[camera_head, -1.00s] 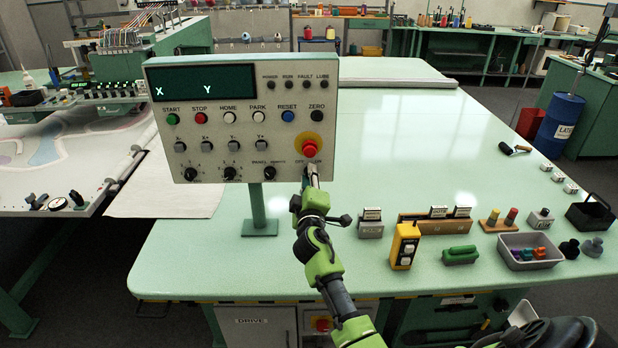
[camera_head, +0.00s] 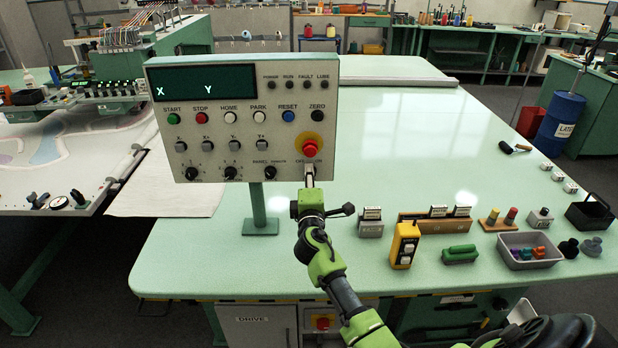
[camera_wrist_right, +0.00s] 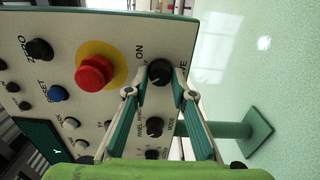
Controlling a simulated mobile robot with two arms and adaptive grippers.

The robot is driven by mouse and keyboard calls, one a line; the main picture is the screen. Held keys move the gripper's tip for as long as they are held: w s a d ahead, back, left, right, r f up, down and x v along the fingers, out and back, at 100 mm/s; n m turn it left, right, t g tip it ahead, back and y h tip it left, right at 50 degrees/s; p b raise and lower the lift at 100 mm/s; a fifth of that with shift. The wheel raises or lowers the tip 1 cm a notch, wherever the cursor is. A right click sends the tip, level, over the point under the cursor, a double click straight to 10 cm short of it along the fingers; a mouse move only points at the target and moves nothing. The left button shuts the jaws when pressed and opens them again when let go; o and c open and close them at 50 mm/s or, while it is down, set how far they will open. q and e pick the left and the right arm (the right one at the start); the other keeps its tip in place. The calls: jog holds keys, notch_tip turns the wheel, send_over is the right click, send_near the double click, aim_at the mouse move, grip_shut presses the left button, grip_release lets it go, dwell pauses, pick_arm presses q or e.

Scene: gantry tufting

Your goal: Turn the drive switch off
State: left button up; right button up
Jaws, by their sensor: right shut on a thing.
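The control panel (camera_head: 240,118) stands on a green post on the pale green table. Its drive switch (camera_wrist_right: 159,72) is a round black knob in the wrist view, beside the lettering ON and next to the red mushroom button (camera_wrist_right: 95,72) on its yellow disc. My right gripper (camera_wrist_right: 159,77) has one finger on each side of this knob and is shut on it. In the head view the right gripper (camera_head: 309,178) reaches up to the panel's lower right corner and hides the knob there. I cannot read the knob's setting clearly. My left gripper is not in view.
The red mushroom button (camera_head: 310,149) is just above my gripper. More black knobs (camera_head: 269,172) sit to its left. A yellow pendant (camera_head: 404,245), a green-handled brush (camera_head: 460,254) and a grey bin (camera_head: 530,250) stand right of my arm.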

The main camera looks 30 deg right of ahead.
jog(key=shift+d+r, duration=0.2)
jog(key=shift+r, duration=0.05)
jog(key=o, duration=1.1)
jog(key=shift+w+f, duration=0.1)
jog(key=shift+f, duration=0.1)
jog(key=v, duration=1.2)
jog(key=shift+f, duration=0.15)
